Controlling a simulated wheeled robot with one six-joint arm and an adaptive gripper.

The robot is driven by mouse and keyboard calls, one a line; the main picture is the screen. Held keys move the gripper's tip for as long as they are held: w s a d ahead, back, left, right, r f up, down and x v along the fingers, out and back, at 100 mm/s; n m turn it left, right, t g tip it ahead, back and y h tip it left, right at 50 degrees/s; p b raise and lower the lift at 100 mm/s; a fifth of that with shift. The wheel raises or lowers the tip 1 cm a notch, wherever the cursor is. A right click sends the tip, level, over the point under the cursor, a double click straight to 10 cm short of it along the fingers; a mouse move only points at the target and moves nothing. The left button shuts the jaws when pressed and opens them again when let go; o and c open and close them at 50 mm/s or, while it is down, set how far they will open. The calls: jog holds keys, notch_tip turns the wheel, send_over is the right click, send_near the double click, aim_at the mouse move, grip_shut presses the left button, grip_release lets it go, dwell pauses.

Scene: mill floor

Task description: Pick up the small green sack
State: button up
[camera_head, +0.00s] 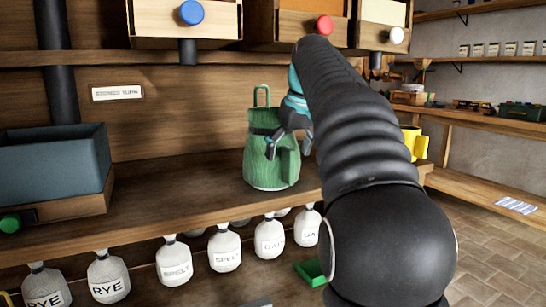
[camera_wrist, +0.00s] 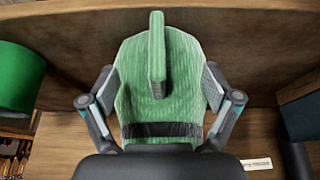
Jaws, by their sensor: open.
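The green sack (camera_head: 262,165) stands upright on the wooden shelf. It is ribbed, with a dark band around its upper part and a loop on top. My gripper (camera_head: 287,142) is at its upper right side in the head view, and my arm covers what lies just to the right. In the wrist view the sack (camera_wrist: 185,105) fills the middle, with a raised green ridge toward me. My open gripper (camera_wrist: 160,85) has one finger on each side of the sack, close to its sides. I cannot tell whether either finger touches it.
A blue-grey bin (camera_head: 55,160) stands left on the shelf (camera_head: 160,190). Hoppers with coloured knobs (camera_head: 191,12) hang above. Several white sacks (camera_head: 173,262) labelled rye or spelt stand below. A yellow container (camera_head: 413,143) is right, partly behind my arm. A green cylinder (camera_wrist: 18,75) is at the wrist view's left.

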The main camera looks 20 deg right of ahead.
aim_at(285, 166)
jog(key=b+x, duration=0.1)
jog(key=x, duration=0.4)
grip_shut()
